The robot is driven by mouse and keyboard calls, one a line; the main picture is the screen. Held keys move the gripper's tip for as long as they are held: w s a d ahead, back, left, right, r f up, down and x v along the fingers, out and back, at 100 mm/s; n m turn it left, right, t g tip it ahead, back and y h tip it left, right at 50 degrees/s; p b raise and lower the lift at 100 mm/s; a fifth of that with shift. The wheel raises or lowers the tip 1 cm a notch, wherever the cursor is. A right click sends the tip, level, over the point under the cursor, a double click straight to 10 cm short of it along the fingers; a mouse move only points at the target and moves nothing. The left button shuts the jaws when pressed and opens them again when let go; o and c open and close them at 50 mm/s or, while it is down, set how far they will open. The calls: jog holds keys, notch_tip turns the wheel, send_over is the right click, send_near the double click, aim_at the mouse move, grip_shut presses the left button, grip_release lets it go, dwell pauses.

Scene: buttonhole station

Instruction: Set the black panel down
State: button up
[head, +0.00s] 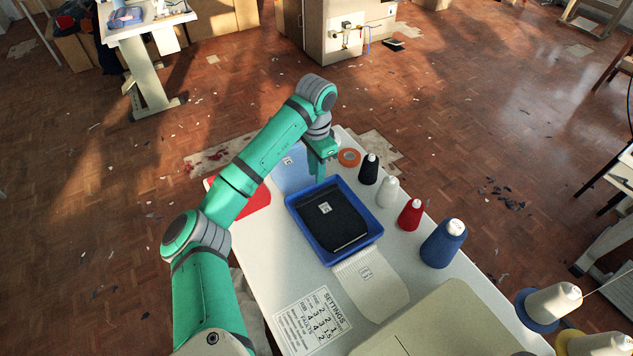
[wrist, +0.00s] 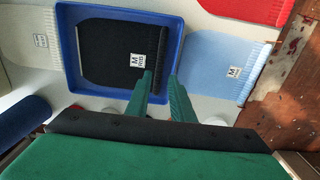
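The black panel (head: 333,226) lies flat in the blue tray (head: 300,232) on the white table, with a small white label on it. In the wrist view the black panel (wrist: 103,52) fills most of the blue tray (wrist: 68,60), its ribbed edge facing the tray's right wall. My gripper (head: 319,176) is at the tray's far edge in the head view. In the wrist view my gripper (wrist: 161,80) has its two green fingers apart, with nothing seen between them. The fingertips are near the panel's labelled ribbed edge and the tray wall; I cannot tell their exact height.
A light blue panel (head: 290,172) and a red panel (head: 258,202) lie beside the tray; a cream panel (head: 372,287) lies in front. Orange tape (head: 349,157) and thread cones, including a red one (head: 410,214) and a blue one (head: 443,244), line the right edge.

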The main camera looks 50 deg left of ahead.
notch_tip(320, 180, up, 4)
jog(key=shift+f, duration=0.25)
dwell(0.5)
